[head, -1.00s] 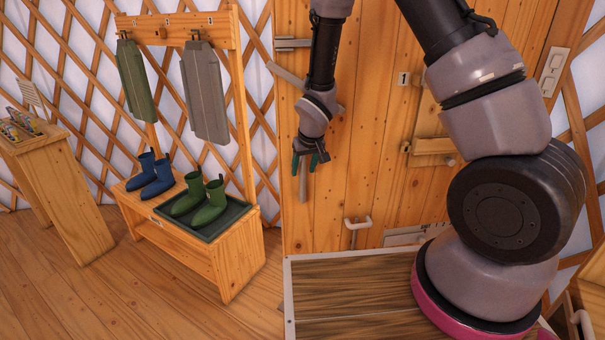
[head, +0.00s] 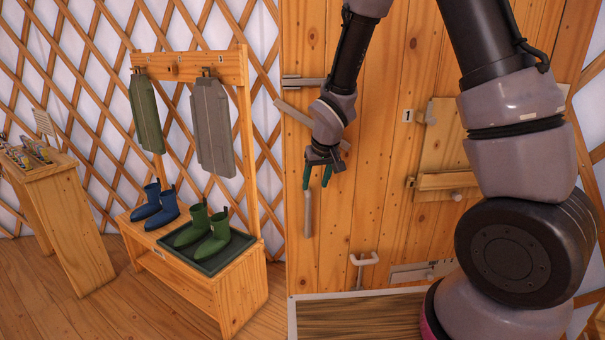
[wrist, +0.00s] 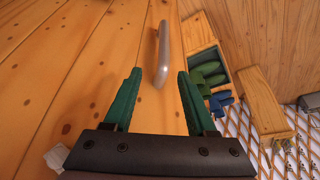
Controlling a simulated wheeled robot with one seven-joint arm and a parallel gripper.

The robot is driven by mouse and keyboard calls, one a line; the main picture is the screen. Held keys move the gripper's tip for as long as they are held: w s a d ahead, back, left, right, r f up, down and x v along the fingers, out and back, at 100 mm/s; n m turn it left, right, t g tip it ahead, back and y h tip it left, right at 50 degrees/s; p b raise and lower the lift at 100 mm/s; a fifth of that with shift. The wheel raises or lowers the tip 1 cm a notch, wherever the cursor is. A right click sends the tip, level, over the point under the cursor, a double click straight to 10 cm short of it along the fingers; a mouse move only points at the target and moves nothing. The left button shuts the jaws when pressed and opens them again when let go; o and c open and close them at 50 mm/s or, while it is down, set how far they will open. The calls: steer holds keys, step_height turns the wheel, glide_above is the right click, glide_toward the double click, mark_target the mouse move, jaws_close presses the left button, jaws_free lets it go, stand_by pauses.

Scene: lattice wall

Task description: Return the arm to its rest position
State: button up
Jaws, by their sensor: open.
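My gripper (head: 318,178) hangs in front of the wooden door (head: 345,215), its two green fingers pointing down. In the wrist view my gripper (wrist: 160,95) has its fingers spread wide with nothing between them. A grey door handle (wrist: 162,55) lies beyond the fingertips there. In the head view the handle (head: 308,215) shows just below the fingers, and whether they touch it cannot be told. My arm comes down from the upper right, bent above the door.
A wooden rack with a bench (head: 237,285) stands left of the door. It bears blue boots (head: 160,204), green boots (head: 207,232) in a dark tray (head: 236,252), and hung grey (head: 211,125) and green (head: 145,115) garments. A side table (head: 62,190) stands far left. Floor (head: 110,315) is clear.

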steer(key=s+d+r+m, duration=0.2)
steer(key=d+r, duration=0.5)
steer(key=r, duration=0.4)
steer(key=s+d+r+m+t, duration=0.1)
steer(key=s+d+r, duration=0.3)
steer(key=s+r, duration=0.4)
steer(key=s+d+r+m+t, duration=0.1)
steer(key=s+d+r+m, duration=0.3)
steer(key=s+r, duration=0.5)
steer(key=shift+s+d+r+t+y, duration=0.2)
steer(key=shift+s+d+t+y, duration=0.3)
steer(key=shift+s, duration=0.4)
